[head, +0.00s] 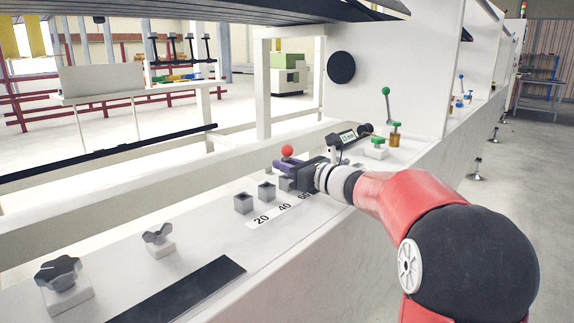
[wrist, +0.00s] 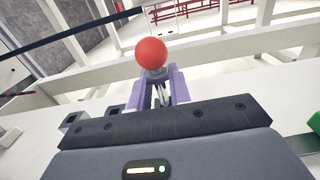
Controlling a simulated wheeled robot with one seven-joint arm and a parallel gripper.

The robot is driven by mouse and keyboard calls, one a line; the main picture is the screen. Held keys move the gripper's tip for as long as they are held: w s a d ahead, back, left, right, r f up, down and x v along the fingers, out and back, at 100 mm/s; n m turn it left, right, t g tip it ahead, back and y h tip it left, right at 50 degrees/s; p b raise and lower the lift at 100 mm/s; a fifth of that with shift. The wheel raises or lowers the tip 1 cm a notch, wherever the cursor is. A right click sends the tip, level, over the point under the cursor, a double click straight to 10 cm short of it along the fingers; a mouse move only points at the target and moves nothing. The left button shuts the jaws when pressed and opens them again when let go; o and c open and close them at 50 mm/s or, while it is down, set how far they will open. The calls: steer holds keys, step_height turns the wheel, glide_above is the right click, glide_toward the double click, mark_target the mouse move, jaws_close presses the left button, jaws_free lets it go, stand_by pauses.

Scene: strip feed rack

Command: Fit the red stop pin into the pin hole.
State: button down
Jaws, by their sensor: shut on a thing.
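The red stop pin shows a red ball head (head: 287,151), also in the wrist view (wrist: 151,53), with a grey collar under it. My gripper (head: 289,167) has purple fingers, seen in the wrist view (wrist: 161,90), shut on the pin below the ball. The ball stands up above the fingers. Grey square sockets with dark openings stand in a row beside a label marked 20, 40, 60: one at 20 (head: 243,204), one at 40 (head: 267,191), and one by 60 (head: 286,183), close below my gripper and partly covered. The pin's lower end is hidden, so I cannot tell whether it is in a hole.
Two dark knobs (head: 58,272) (head: 157,234) and a black strip (head: 185,292) lie along the near ledge. A small display (head: 347,137) and green-topped fittings (head: 377,142) stand beyond my gripper. A white frame rail (head: 120,195) runs behind the sockets.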

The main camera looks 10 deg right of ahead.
steer(key=shift+f+b, duration=0.75)
steer(key=shift+f, duration=0.25)
steer(key=c, duration=1.2)
jaws_free()
steer(key=v, duration=0.7)
steer(key=shift+s+d, duration=0.25)
steer(key=shift+s, duration=0.05)
